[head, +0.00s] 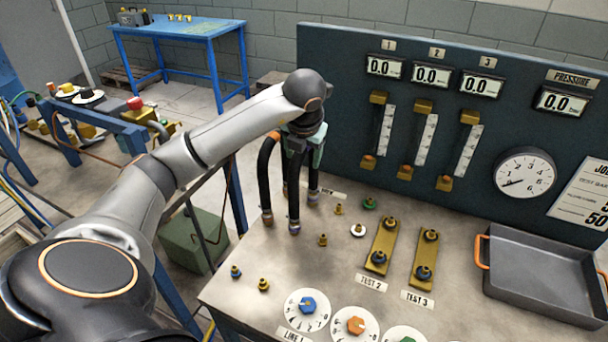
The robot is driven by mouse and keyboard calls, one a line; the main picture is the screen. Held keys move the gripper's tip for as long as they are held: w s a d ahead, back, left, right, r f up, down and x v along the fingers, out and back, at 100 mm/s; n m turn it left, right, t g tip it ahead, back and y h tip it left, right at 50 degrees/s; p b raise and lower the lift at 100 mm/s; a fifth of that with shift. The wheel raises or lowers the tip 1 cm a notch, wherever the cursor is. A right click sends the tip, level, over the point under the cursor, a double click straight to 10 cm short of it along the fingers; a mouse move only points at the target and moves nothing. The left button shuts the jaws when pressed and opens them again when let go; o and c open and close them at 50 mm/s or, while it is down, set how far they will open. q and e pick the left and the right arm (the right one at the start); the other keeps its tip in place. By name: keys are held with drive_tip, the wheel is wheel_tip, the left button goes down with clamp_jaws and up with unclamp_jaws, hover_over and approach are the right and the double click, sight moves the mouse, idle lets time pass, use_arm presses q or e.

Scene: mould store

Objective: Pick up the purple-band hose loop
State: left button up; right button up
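My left gripper (303,148) points down over the far left part of the bench, at the tops of black hose loops standing there. One black hose loop (294,190) has legs with bluish-purple end fittings and comes up directly under the gripper; its top and any band are hidden behind the gripper, so I cannot be sure it is the purple-band one. Another hose loop (265,172) with an orange band curves out to the left of the gripper. I cannot tell whether the fingers are open or shut on a hose. My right gripper is not in view.
Small brass fittings (323,240) stand on the bench (235,300). Brass plates (380,246) marked TEST 2 and TEST 3, dials and a grey tray (540,275) lie to the right. A dark gauge panel (345,60) rises behind. A blue table (185,30) stands farther back.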

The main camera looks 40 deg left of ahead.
use_arm(q)
drive_tip(key=shift+f, duration=0.1)
clamp_jaws()
idle(0.5)
